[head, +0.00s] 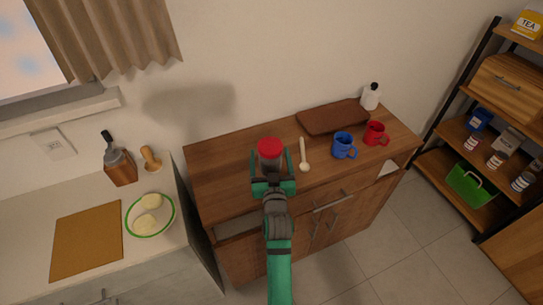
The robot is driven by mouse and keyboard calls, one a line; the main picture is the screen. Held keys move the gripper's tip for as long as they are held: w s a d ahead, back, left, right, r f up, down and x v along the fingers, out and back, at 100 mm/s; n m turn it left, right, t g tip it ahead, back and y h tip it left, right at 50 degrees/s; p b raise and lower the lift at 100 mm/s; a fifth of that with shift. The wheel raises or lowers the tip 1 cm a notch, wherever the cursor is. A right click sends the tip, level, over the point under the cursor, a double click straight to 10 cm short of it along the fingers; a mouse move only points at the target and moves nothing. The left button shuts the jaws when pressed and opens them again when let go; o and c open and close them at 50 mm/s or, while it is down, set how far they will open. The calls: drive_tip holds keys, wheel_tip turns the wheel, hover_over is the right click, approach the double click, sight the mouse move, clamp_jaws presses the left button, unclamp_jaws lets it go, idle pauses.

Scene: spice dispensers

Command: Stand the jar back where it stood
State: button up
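A jar (270,149) with a red lid shows in the head view, at the left-middle part of the wooden cabinet top (223,176). My gripper (272,180) reaches in from the front on my green arm. Its two fingers lie on either side of the jar's body, which shows between them below the lid. I cannot tell whether the fingers press on the jar or stand a little apart from it. I also cannot tell whether the jar's base rests on the cabinet top, as the gripper hides it. The jar looks upright.
A brown tray (329,118), blue mug (343,145), red mug (375,133) and white bottle (370,98) stand further right. The cabinet top left of the jar is clear. A counter with a cutting board (88,243) is at left.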

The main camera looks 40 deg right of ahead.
drive_tip(key=shift+w+a, duration=0.1)
drive_tip(key=shift+s+d+r, duration=0.1)
drive_tip(key=shift+s+d, duration=0.15)
drive_tip(key=shift+d, duration=0.05)
drive_tip(key=v, duration=1.2)
drive_tip(key=shift+a, duration=0.15)
drive_tip(key=shift+w, duration=0.15)
